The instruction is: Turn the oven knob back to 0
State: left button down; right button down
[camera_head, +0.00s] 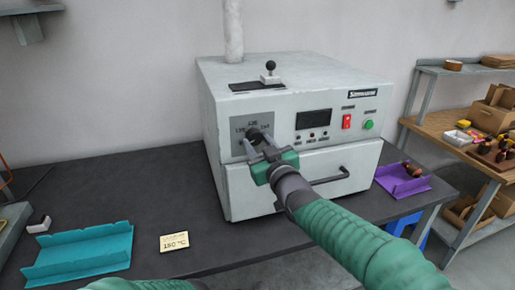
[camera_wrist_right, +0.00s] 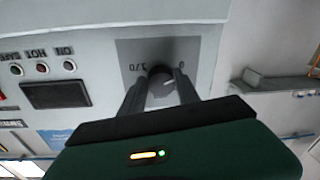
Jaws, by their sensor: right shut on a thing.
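The white oven (camera_head: 290,110) stands on the dark bench. Its round dark knob (camera_head: 254,134) sits on a grey dial plate (camera_head: 240,120) at the left of the front panel. My right gripper (camera_head: 260,146) reaches the knob from the front, its fingers shut on it. In the right wrist view the knob (camera_wrist_right: 162,82) lies between the two fingertips, and its pale pointer mark is toward the 0 side of the dial. The exact pointer angle is hard to read. My left gripper is not in view; only a bit of green arm shows at the bottom edge.
The oven drawer handle (camera_head: 330,176) sticks out below my right gripper. A teal tray (camera_head: 80,252) and a yellow 180 °C card (camera_head: 174,242) lie on the bench at left. A purple tray (camera_head: 402,182) holds brown parts at right. Shelving stands farther right.

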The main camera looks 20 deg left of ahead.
jog(key=n+b, duration=0.1)
jog(key=n, duration=0.5)
jog(key=shift+b, duration=0.35)
jog(key=shift+r, duration=0.1)
jog(key=c, duration=0.9)
grip_release()
jog(key=shift+w+a, duration=0.1)
jog(key=v, duration=1.7)
jog(key=shift+r+b, duration=0.15)
jog(key=shift+b, duration=0.2)
jog(key=shift+w, duration=0.1)
